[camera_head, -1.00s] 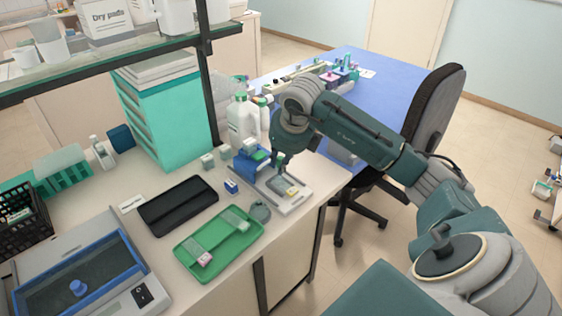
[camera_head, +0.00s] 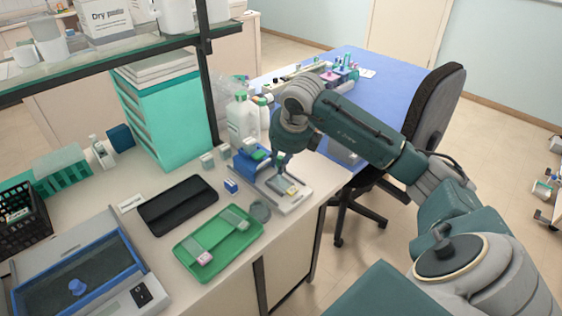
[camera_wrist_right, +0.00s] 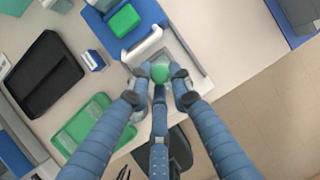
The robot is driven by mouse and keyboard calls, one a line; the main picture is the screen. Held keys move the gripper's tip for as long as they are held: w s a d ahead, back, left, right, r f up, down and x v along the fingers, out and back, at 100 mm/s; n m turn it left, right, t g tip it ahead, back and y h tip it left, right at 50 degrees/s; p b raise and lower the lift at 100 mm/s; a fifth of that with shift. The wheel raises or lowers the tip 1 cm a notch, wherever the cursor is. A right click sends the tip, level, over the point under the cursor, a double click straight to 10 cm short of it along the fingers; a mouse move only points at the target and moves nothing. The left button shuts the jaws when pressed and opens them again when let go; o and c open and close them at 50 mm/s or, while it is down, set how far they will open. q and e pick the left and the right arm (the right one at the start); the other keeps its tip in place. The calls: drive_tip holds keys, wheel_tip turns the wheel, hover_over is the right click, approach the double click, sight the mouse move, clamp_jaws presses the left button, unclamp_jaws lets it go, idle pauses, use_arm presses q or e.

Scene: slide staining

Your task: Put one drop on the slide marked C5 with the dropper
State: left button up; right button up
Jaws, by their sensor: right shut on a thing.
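My right gripper (camera_head: 280,160) points down over a white plate (camera_head: 297,203) in front of a blue block. It is shut on the dropper, whose round green bulb (camera_wrist_right: 159,73) shows between the fingers in the right wrist view. The dropper's tip is hidden there. A small slide with a yellowish patch (camera_head: 290,190) lies on the white plate below the gripper. Two more slides lie in the green tray (camera_head: 190,246): one with a pinkish end (camera_head: 204,258) and a pale one (camera_head: 236,218). No C5 mark is readable. My left gripper is out of view.
A blue block with a green top (camera_head: 248,160) stands behind the plate. A round grey dish (camera_head: 260,211) and small blue-white box (camera_head: 231,186) are nearby. A black tray (camera_head: 178,205) lies left; a white bottle (camera_head: 241,120) stands behind. The bench edge is close at right.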

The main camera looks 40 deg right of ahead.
idle(0.4)
drive_tip(key=shift+r+p, duration=2.35)
drive_tip(key=shift+r, duration=1.15)
